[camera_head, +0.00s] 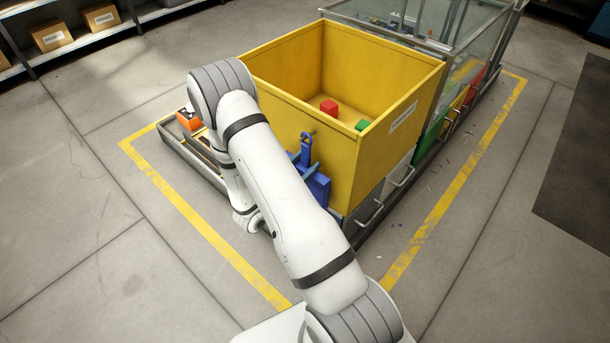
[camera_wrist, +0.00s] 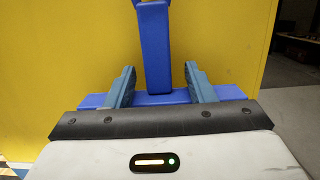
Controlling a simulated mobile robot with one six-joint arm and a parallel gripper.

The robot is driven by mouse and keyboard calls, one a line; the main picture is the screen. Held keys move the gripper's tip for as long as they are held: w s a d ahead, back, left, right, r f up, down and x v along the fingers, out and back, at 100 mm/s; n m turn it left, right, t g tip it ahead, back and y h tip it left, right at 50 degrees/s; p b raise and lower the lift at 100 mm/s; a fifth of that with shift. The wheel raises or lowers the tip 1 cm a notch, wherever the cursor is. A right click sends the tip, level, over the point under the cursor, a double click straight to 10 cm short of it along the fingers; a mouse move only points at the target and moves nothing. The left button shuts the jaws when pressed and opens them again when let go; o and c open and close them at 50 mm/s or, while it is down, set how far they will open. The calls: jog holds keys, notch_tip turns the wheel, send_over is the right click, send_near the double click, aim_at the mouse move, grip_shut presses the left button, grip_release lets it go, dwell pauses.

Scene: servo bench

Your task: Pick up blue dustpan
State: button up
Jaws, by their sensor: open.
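The blue dustpan (camera_head: 318,187) hangs upright against the outside of the yellow bin, its handle (camera_head: 306,147) pointing up to a hook on the bin wall. In the wrist view the dustpan's handle (camera_wrist: 154,50) stands in the middle, with part of its wide pan behind my fingers. My gripper (camera_wrist: 160,74) is open, with one blue-grey finger on each side of the handle and a gap on both sides. The lower part of the pan is hidden by my gripper body in the wrist view and partly by my arm in the head view.
The open yellow bin (camera_head: 404,72) holds a red block (camera_head: 329,107) and a green block (camera_head: 362,125). A low tray with an orange item (camera_head: 188,119) lies left of it. Glass-walled compartments stand behind. Yellow tape (camera_head: 190,220) marks clear floor around the bench.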

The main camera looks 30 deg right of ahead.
jog(key=shift+d, duration=0.15)
grip_shut()
dwell(0.4)
jog(key=shift+r, duration=0.15)
jog(key=shift+r+p, duration=0.55)
jog(key=shift+r, duration=0.1)
jog(key=shift+a+r, duration=0.15)
jog(key=shift+a, duration=0.15)
jog(key=r+p+v, duration=0.2)
jog(key=p+v, duration=0.1)
jog(key=v, duration=1.4)
jog(key=shift+s+a+r+p, duration=0.15)
jog(key=shift+a+r+p, duration=0.05)
jog(key=shift+a+p, duration=0.1)
